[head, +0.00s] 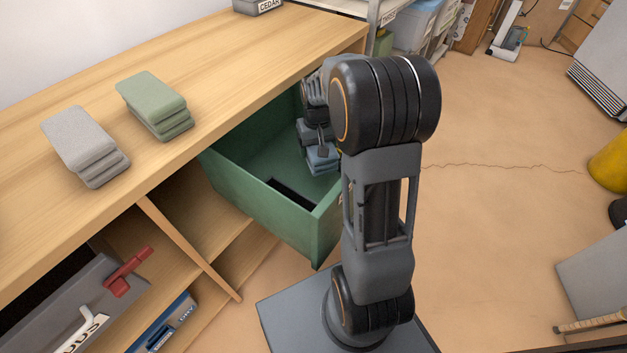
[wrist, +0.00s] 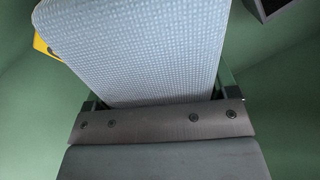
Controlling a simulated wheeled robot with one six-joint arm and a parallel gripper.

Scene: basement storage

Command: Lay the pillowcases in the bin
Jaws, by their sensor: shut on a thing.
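A folded blue stack, seemingly pillowcases (head: 322,160), is inside the green bin (head: 262,208), near its back right. My gripper (head: 320,140) is down in the bin over this stack and is shut on it, though my arm hides part of the hold. In the wrist view the light blue patterned cloth (wrist: 140,45) fills the space beyond the gripper (wrist: 160,105). The green bin wall and floor surround it. I cannot tell whether the stack touches the bin floor.
A grey folded stack (head: 85,145) and a green folded stack (head: 155,105) lie on the wooden shelf top (head: 215,60). A dark slot shows at the bin's front.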

